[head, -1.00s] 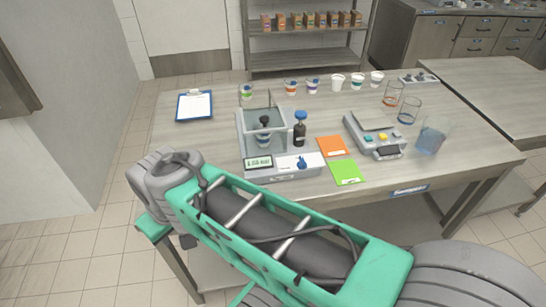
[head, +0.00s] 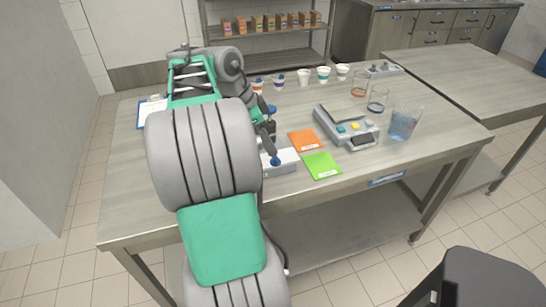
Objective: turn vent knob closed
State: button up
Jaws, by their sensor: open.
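The vent knob (head: 276,161) is a small blue knob on the pale front panel of the cup filler (head: 284,167). My arm hides most of the filler, including its chamber and display. My gripper (head: 269,145) is only partly visible as a dark shape past the edge of my arm, pointing down, close above and behind the knob. It is open with nothing seen in it. I cannot tell whether it touches the knob. The knob's exact angle is too small to read.
A dark bottle with a blue cap (head: 271,110) is partly hidden beside my gripper. Orange (head: 305,141) and green cards (head: 322,165) lie to the right. Cups line the back.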

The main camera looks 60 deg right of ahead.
aim_at(276, 158)
jog(key=b+x, duration=0.1)
jog(key=x, duration=0.5)
jog(key=shift+f, duration=0.15)
jog(key=shift+c, duration=0.3)
jog(key=c, duration=1.3)
